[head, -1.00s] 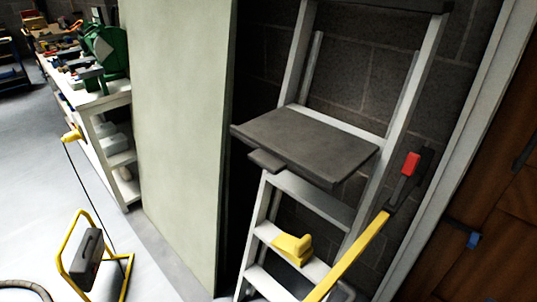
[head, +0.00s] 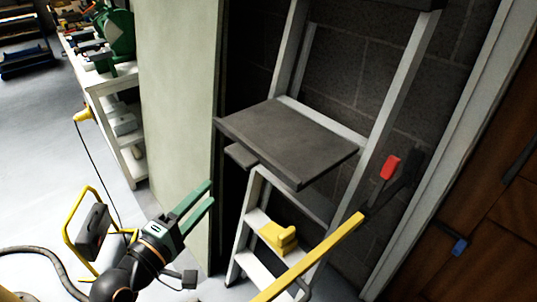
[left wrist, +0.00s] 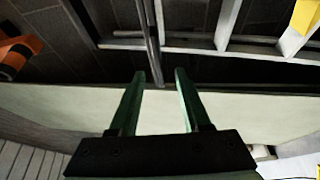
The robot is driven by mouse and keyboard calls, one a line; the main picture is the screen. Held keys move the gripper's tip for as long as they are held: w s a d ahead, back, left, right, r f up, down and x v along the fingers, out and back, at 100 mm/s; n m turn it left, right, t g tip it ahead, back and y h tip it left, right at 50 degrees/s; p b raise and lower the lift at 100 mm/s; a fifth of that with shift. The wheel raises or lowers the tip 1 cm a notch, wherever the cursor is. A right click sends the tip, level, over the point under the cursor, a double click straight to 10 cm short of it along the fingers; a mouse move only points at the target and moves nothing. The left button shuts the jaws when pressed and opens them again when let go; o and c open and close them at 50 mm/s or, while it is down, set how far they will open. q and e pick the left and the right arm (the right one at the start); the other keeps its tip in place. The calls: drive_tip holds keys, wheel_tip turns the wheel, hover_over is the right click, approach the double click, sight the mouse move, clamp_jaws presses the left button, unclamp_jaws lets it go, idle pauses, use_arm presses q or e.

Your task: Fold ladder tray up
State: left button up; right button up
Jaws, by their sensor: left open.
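The ladder's dark grey tray (head: 290,140) sticks out level from the ladder (head: 390,80), which leans by the block wall. A small dark tab (head: 241,155) shows under the tray's left front edge. My left gripper (head: 208,192) has green fingers and is open and empty. In the head view it is left of and below the tray, apart from it, in front of the pale panel's edge. In the left wrist view the open fingers (left wrist: 158,85) point toward the pale panel, with ladder rails beyond. My right gripper is not in view.
The tall pale panel (head: 180,90) stands left of the ladder. A yellow object (head: 279,238) sits on a lower step. A yellow-framed work light (head: 92,232) stands on the floor at left.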

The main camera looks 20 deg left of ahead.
sight(236, 161)
use_arm(q)
drive_tip(key=w, duration=0.4)
drive_tip(key=w+d, duration=0.1)
drive_tip(key=w, duration=0.7)
drive_tip(key=shift+w+d+r, duration=0.2)
drive_tip(key=shift+d+r, duration=0.15)
clamp_jaws()
idle(1.1)
